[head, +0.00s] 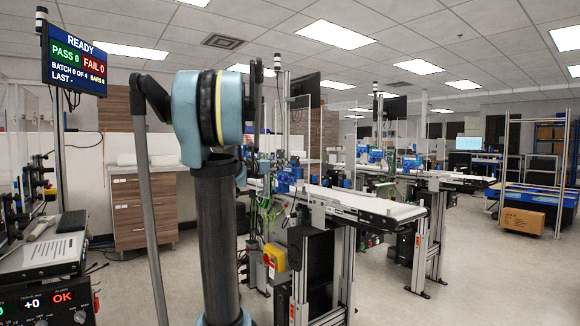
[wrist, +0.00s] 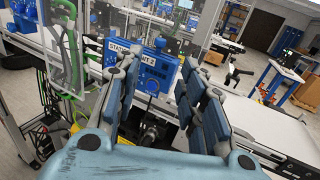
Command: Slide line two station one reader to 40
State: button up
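In the wrist view my gripper (wrist: 160,66) is open and empty, one finger on each side of the picture. A blue box-shaped unit (wrist: 152,80) with a white label shows between the fingers, beyond them. The label is partly covered and seems to end in a 2. In the head view a blue unit (head: 289,179) sits on the near conveyor (head: 345,200), and another blue unit (head: 376,155) is on a line farther back. I cannot tell which unit is the line two station one reader, and no scale reading is legible. My gripper's fingers are not clear in the head view.
A status screen (head: 75,60) reads READY, PASS 0, FAIL 0. A cardboard box (head: 522,219) is by the blue rack at the right. Floor is clear at the lower right.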

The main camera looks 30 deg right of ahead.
aim_at(291, 168)
jog(key=x, duration=1.4)
